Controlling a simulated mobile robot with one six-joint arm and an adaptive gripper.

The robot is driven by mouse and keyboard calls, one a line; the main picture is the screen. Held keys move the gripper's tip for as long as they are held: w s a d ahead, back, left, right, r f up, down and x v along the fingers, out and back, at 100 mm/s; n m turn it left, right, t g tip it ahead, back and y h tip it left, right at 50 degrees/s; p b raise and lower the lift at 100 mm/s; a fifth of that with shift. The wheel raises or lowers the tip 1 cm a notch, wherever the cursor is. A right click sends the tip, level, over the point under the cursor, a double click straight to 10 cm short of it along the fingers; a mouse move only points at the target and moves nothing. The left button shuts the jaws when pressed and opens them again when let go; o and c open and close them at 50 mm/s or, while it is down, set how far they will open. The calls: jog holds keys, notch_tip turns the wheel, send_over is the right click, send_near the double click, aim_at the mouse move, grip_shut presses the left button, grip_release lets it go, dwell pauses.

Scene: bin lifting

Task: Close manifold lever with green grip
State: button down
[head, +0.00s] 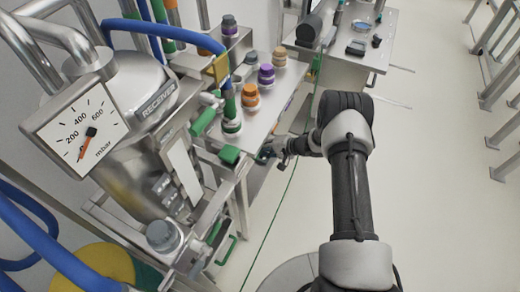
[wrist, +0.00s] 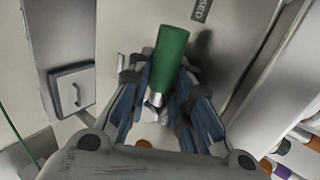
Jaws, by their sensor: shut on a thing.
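The green grip (wrist: 173,45) of a lever shows in the wrist view, standing between my fingers with a metal stem at its near end. My gripper (wrist: 159,76) is shut on it, with one blue-grey finger on each side. A plate behind the grip carries a dark label (wrist: 203,10) whose visible letters read "SED". In the head view my gripper (head: 272,150) is small and reaches to the front edge of the steel bench. The held grip is mostly hidden there by the gripper.
Orange- and purple-topped containers (head: 250,96) stand on the bench (head: 285,80). A gauge (head: 80,127) and blue hoses are at the left. The floor (head: 440,160) at the right is open.

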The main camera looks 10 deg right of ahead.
jog(key=shift+s, duration=0.1)
jog(key=c, duration=1.7)
grip_release()
jog(key=v, duration=1.2)
jog(key=shift+d, duration=0.1)
